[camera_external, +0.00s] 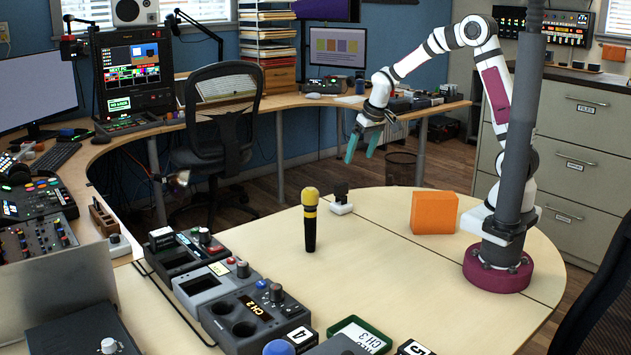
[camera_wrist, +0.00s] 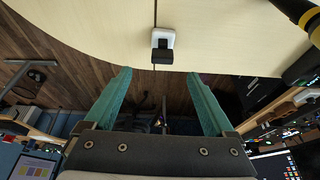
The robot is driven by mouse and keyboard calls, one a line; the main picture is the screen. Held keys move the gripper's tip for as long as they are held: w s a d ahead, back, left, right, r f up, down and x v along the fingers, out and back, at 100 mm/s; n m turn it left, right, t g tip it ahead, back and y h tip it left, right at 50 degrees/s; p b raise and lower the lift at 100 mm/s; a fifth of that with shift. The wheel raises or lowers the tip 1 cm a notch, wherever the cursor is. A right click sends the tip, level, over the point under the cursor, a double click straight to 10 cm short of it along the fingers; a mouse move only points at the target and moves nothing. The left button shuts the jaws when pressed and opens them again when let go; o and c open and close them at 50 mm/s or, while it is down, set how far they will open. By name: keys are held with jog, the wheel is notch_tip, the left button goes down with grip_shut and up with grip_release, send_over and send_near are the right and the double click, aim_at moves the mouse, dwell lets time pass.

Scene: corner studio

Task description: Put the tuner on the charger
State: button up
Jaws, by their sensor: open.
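A small dark block on a white base (camera_external: 341,208) stands on the pale round table (camera_external: 385,290), left of centre. It also shows in the wrist view (camera_wrist: 163,38), beyond my fingertips. It may be the tuner or the charger; I cannot tell which. Grey slotted units (camera_external: 255,312), one labelled CH 2, stand in a row at the front left; they could be chargers. My gripper (camera_external: 361,156) is open and empty, with teal fingers pointing down, in the air past the table's far edge. In the wrist view its fingers (camera_wrist: 160,76) are spread wide with nothing between them.
A yellow and black microphone (camera_external: 310,220) stands upright left of the small block, and an orange box (camera_external: 434,213) sits to the right. A green-edged tray (camera_external: 360,334) lies at the front. The table's middle is clear. An office chair (camera_external: 221,120) stands behind.

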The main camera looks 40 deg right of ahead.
jog(key=s+r+m+g+y, duration=0.1)
jog(key=s+r+m+g, duration=0.1)
jog(key=s, duration=1.3)
jog(key=s+r+m+g, duration=0.1)
jog(key=s+m+g, duration=0.1)
jog(key=s, duration=1.4)
jog(key=shift+s+d+r+m+y, duration=0.2)
jog(key=shift+d+r+m+y, duration=0.25)
jog(key=shift+m, duration=0.15)
